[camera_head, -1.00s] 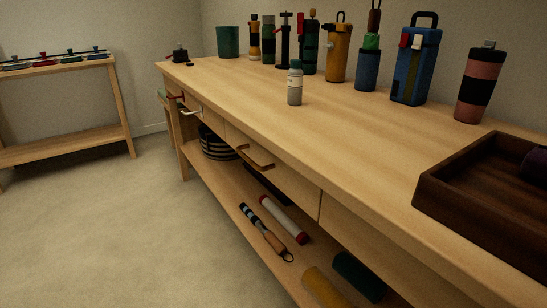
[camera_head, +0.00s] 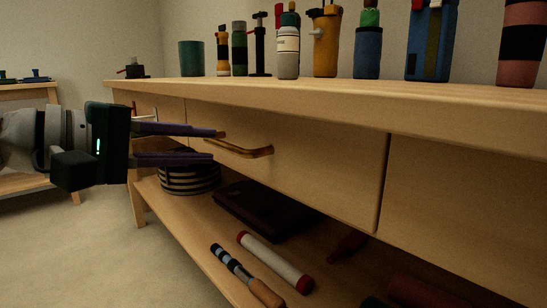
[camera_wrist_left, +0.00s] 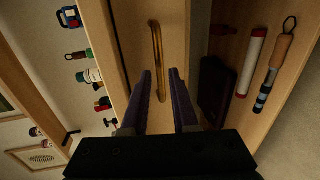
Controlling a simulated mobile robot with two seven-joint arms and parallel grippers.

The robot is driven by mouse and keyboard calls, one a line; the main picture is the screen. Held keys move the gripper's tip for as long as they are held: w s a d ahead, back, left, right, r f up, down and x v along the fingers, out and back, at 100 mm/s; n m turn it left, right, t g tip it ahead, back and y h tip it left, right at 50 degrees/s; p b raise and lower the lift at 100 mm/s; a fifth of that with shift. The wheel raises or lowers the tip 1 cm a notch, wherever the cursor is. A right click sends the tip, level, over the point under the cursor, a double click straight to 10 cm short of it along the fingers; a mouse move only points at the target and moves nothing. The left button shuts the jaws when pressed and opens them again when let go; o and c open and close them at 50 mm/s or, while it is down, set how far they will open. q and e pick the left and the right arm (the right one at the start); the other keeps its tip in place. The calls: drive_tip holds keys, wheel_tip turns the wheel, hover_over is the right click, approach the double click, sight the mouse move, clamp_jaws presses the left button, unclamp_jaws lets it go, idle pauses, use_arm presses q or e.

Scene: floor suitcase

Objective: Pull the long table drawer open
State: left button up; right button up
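The long table drawer (camera_head: 320,172) has a wooden front under the tabletop and looks closed. Its brass bar handle (camera_head: 240,149) runs along the front; it also shows in the left wrist view (camera_wrist_left: 157,58). My right gripper is not in view.
Bottles and flasks, such as a grey one (camera_head: 288,55), stand on the tabletop (camera_head: 330,92). The lower shelf (camera_head: 205,240) holds a striped basket (camera_head: 190,178), a dark flat case (camera_head: 262,208) and a white tube (camera_head: 270,262). Open floor (camera_head: 90,250) lies at the left.

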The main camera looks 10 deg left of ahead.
sight(221, 145)
use_arm(q)
drive_tip(key=b+x, duration=0.1)
drive_tip(key=x, duration=0.3)
drive_tip(key=shift+w+a, duration=0.1)
drive_tip(key=shift+w, duration=0.05)
drive_tip(key=shift+w+d+b, duration=0.2)
drive_tip(key=shift+d+b, duration=0.05)
drive_tip(key=shift+b, duration=0.05)
drive_tip(key=shift+c, duration=0.3)
clamp_jaws()
idle(0.7)
